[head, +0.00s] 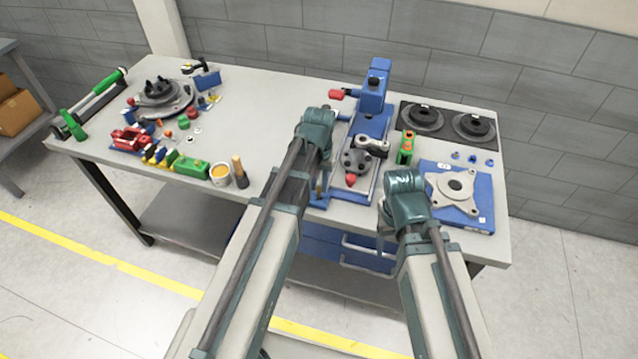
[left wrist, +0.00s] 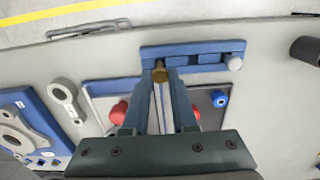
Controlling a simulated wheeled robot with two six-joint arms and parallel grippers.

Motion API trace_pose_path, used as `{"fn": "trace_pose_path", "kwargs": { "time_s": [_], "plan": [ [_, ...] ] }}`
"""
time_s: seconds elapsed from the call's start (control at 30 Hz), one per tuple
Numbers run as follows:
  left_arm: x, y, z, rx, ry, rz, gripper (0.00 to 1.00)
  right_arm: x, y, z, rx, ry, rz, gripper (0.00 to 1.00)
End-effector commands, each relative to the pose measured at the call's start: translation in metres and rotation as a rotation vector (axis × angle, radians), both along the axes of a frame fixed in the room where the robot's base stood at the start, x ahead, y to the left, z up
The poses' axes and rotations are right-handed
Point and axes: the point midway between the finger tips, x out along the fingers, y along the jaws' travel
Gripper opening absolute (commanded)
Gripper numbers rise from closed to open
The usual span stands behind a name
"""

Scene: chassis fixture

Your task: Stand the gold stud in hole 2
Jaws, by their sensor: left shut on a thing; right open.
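My left gripper (left wrist: 160,86) is shut on the gold stud (left wrist: 159,72), whose round end shows between the fingertips. In the left wrist view the stud overlaps the left end of a blue rack (left wrist: 207,69). I cannot tell whether it is in the rack or above it. A pale stud (left wrist: 235,62) is at the rack's right end. In the head view the blue rack (head: 319,202) is partly hidden by my left arm, at the table's front edge. No hole number is readable. My right gripper (head: 405,190) is open at the right; its fingers are mostly hidden.
A blue-and-grey fixture (head: 372,95) with red knobs stands behind my grippers. A green block (head: 405,148) is close behind my right gripper. A flanged plate (head: 455,188) lies on a blue base at right. Small parts crowd the table's left; bare tabletop lies between (head: 265,115).

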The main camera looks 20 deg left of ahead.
Motion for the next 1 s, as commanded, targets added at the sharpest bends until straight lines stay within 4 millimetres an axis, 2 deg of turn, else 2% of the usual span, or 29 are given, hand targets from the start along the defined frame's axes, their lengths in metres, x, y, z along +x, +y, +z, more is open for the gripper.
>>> {"fn": "trace_pose_path", "kwargs": {
  "time_s": [0.43,0.83,1.0],
  "plan": [
    [0.000,0.000,0.030,0.000,0.000,0.000,0.00,0.000,0.000,0.030,0.000,0.000,0.000,0.69],
    [0.000,0.000,0.030,0.000,0.000,0.000,0.00,0.000,0.000,0.030,0.000,0.000,0.000,0.69],
    [0.000,0.000,0.036,0.000,0.000,0.000,0.00,0.000,0.000,0.036,0.000,0.000,0.000,0.69]
  ]
}}
